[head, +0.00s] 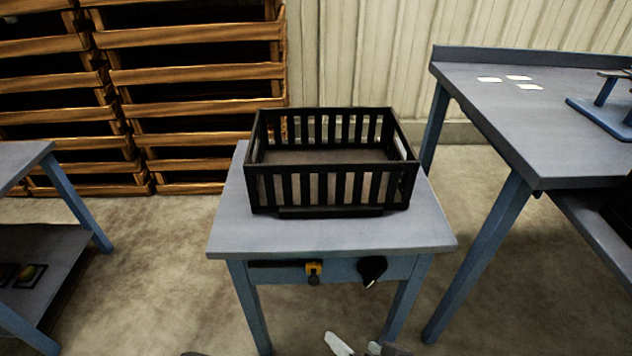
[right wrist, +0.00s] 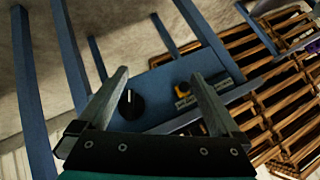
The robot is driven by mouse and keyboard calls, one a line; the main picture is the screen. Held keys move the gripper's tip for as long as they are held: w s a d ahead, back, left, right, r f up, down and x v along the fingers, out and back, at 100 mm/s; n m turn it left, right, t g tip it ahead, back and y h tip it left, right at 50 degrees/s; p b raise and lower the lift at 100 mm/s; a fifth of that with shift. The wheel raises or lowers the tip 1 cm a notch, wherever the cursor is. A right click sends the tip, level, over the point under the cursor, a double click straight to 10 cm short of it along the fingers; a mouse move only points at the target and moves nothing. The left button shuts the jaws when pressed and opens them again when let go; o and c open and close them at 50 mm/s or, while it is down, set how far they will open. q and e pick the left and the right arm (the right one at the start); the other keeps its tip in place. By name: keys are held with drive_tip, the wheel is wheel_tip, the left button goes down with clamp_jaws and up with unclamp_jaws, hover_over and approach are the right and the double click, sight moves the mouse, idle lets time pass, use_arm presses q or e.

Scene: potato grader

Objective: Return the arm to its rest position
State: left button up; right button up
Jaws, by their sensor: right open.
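My right gripper (head: 352,343) shows at the bottom edge of the head view, with only its pale fingertips in the picture. It is low in front of the small blue-grey table (head: 330,238). In the right wrist view my right gripper (right wrist: 160,77) has its two fingers wide apart, with nothing between them. Beyond the fingers is the table's blue front with a black knob (right wrist: 131,104) and a yellow switch (right wrist: 183,90). The rest of my right arm is hidden below the head view. My left gripper is not in view.
An empty-looking black slatted crate (head: 332,190) stands on the small table. A larger table (head: 520,110) with white cards (head: 518,78) stands at right. Another table (head: 28,160) is at left. Wooden crates (head: 195,90) are stacked behind. Bare floor lies between the tables.

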drive_tip(key=s+d+r+n+g+h, duration=0.3)
drive_tip(key=s+d+n+h, duration=0.15)
drive_tip(key=d, duration=0.35)
use_arm(q)
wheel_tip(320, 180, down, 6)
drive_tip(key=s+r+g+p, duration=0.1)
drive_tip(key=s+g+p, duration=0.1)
drive_tip(key=p, duration=1.2)
use_arm(e)
wheel_tip(320, 180, down, 6)
drive_tip(key=s+g, duration=0.2)
drive_tip(key=s, duration=0.1)
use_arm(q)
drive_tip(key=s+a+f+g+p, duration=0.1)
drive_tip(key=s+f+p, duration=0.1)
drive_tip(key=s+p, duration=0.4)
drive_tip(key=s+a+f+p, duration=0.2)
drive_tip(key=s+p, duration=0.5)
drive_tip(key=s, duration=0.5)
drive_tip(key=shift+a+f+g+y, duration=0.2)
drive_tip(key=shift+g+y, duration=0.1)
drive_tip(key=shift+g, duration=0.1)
use_arm(e)
drive_tip(key=s+d+f+g, duration=0.1)
drive_tip(key=s+d+f, duration=0.1)
drive_tip(key=s, duration=0.7)
drive_tip(key=s+d+f+g, duration=0.1)
drive_tip(key=s+f, duration=0.1)
drive_tip(key=s, duration=0.7)
drive_tip(key=shift+d, duration=0.35)
